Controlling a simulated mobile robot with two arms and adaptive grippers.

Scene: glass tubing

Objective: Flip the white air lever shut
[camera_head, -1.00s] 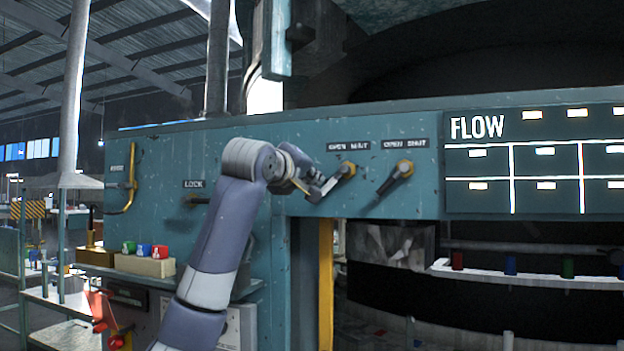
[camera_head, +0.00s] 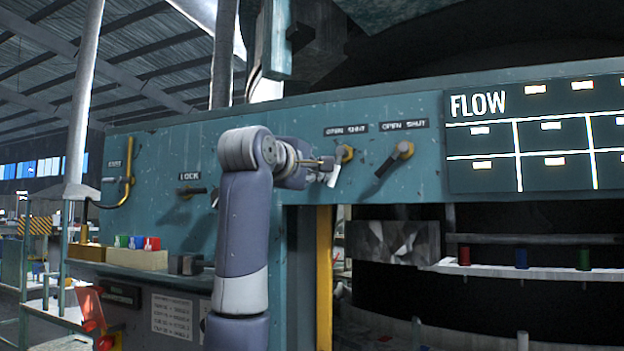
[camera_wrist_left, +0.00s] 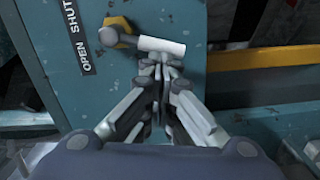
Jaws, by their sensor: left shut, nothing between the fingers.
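The white air lever (camera_head: 334,169) hangs from a yellow hub (camera_head: 345,153) on the teal panel, under an OPEN SHUT label (camera_head: 346,130). In the head view it points down, tilted slightly left. In the left wrist view the white handle end (camera_wrist_left: 163,47) lies just beyond the fingertips, with its hub to the left. My left gripper (camera_head: 322,164) is shut and empty, at the left side of the lever. Its fingertips (camera_wrist_left: 161,66) look very close to the handle or touching it; I cannot tell which. My right gripper is not in view.
A dark lever (camera_head: 384,170) with its own OPEN SHUT label stands close on the right, pointing down-left. A LOCK handle (camera_head: 190,191) is left of my arm. The FLOW board (camera_head: 535,135) is at right. Below the panel is a dark opening with a yellow post (camera_head: 324,255).

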